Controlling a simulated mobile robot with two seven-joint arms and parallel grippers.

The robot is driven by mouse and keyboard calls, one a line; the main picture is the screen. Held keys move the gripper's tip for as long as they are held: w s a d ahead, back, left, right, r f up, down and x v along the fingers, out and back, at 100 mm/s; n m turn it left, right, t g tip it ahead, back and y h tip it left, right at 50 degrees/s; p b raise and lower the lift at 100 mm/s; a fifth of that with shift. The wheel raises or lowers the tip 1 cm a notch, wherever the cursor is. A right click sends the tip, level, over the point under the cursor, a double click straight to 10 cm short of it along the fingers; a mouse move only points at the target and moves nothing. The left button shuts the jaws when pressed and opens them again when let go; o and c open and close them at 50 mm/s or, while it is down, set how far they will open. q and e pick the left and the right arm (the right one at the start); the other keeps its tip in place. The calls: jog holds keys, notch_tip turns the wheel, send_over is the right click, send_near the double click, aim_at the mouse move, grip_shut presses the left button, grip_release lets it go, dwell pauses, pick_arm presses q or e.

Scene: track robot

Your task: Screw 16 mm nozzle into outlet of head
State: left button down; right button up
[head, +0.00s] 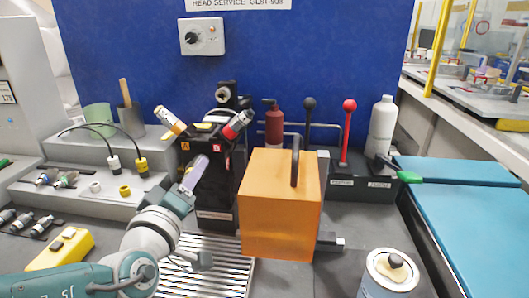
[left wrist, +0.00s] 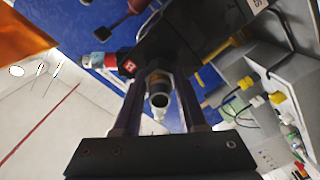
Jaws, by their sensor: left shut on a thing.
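The black head (head: 218,170) stands upright on the bench before the blue panel, with a yellow "A" and a red "B" mark. My left gripper (head: 202,161) is at its lower front. The outlet itself is hidden. My right gripper is not in view.
An orange box (head: 280,215) with a black handle stands close to the right of the head. A slatted drain tray (head: 230,275) lies below. Several fittings sit on the grey stepped rack (head: 70,185) at left. A white can (head: 388,275) stands front right.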

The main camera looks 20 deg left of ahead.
pick_arm(q)
jog(key=m, duration=0.4)
jog(key=shift+p, duration=0.35)
jog(key=shift+r+m, duration=0.1)
jog(key=shift+m, duration=0.2)
jog(key=c, duration=0.6)
grip_release()
jog(key=shift+a, duration=0.1)
jog(key=o, duration=0.3)
jog(key=shift+c, duration=1.4)
jog(key=shift+s, duration=0.15)
